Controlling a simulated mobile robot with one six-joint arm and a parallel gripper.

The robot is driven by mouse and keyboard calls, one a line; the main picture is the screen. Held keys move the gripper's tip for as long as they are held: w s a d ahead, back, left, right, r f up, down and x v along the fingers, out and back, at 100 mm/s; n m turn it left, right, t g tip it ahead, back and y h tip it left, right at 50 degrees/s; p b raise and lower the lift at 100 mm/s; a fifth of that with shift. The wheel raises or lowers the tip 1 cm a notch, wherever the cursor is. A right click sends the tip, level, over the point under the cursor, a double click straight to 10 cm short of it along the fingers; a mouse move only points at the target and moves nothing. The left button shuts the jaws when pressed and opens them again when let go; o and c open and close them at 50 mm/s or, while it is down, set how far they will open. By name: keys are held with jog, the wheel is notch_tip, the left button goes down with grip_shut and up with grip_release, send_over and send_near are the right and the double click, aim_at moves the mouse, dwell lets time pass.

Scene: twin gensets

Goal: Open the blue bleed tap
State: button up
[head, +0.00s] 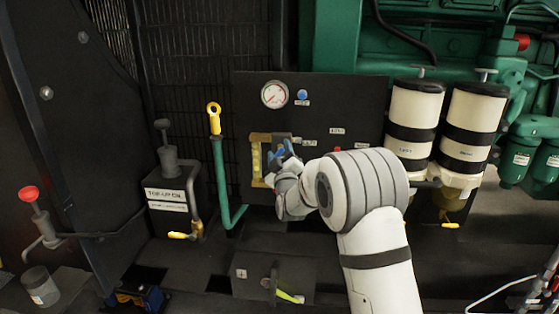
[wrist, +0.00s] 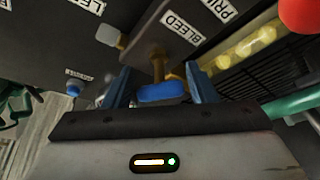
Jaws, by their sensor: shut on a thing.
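The blue bleed tap (wrist: 162,92) has a flat blue handle on a brass stem in the wrist view, close to a panel label reading BLEED (wrist: 181,48). My gripper (wrist: 162,88) has its two blue fingers on either side of the handle and is shut on it. In the head view my gripper (head: 283,150) is at the dark panel (head: 345,100), beside the yellow-framed sight glass (head: 257,160). There I cannot separate the tap from the blue fingers.
A pressure gauge (head: 274,94) and a blue knob (head: 302,95) sit above on the panel. A green pipe with a yellow handle (head: 214,118) stands to the left. White filter canisters (head: 413,115) stand to the right. A red round part (wrist: 300,14) is near in the wrist view.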

jog(key=n+g+b, duration=0.1)
jog(key=n, duration=0.2)
jog(key=n+g+y+b, duration=0.1)
jog(key=n+b, duration=0.1)
jog(key=n, duration=0.2)
jog(key=shift+n+g, duration=0.3)
jog(key=n+g+b, duration=0.2)
jog(key=n, duration=0.3)
jog(key=shift+r, duration=0.1)
jog(key=o, duration=1)
jog(key=shift+c, duration=0.2)
jog(key=v, duration=0.7)
jog(key=shift+s, duration=0.4)
